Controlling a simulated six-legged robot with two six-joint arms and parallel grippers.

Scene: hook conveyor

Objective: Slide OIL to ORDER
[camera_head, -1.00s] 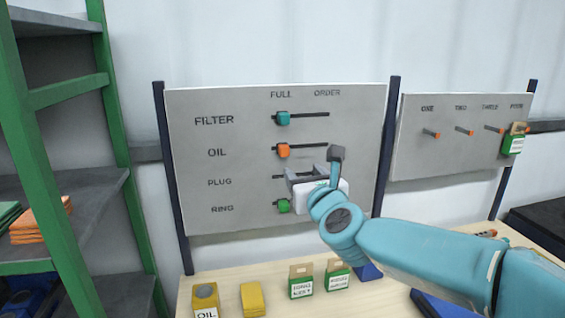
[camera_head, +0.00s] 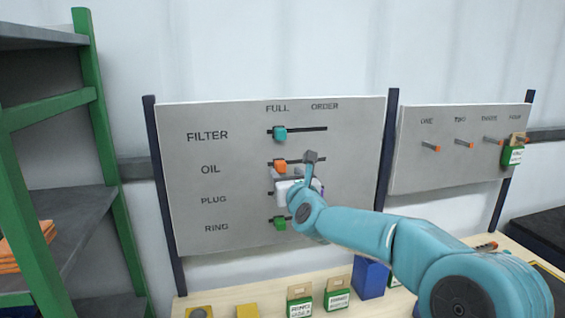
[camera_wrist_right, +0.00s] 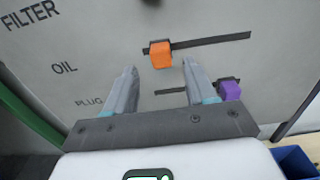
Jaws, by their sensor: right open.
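The orange OIL slider (camera_head: 281,166) sits at the left end of its slot, under FULL, on the grey board (camera_head: 230,235). The ORDER label (camera_head: 324,106) is above the right end of the slots. My right gripper (camera_head: 284,174) is at the board just below the orange slider and partly covers the OIL and PLUG rows. In the right wrist view its two fingers (camera_wrist_right: 160,70) are open and empty, with the orange slider (camera_wrist_right: 160,55) ahead between their tips. Contact cannot be told. My left gripper is not in view.
The teal FILTER slider (camera_head: 279,134) and green RING slider (camera_head: 280,223) are under FULL. The purple PLUG slider (camera_wrist_right: 229,90) is at its slot's right end. A hook board (camera_head: 460,170) stands at right, a green shelf (camera_head: 90,120) at left, and boxes on the table below.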

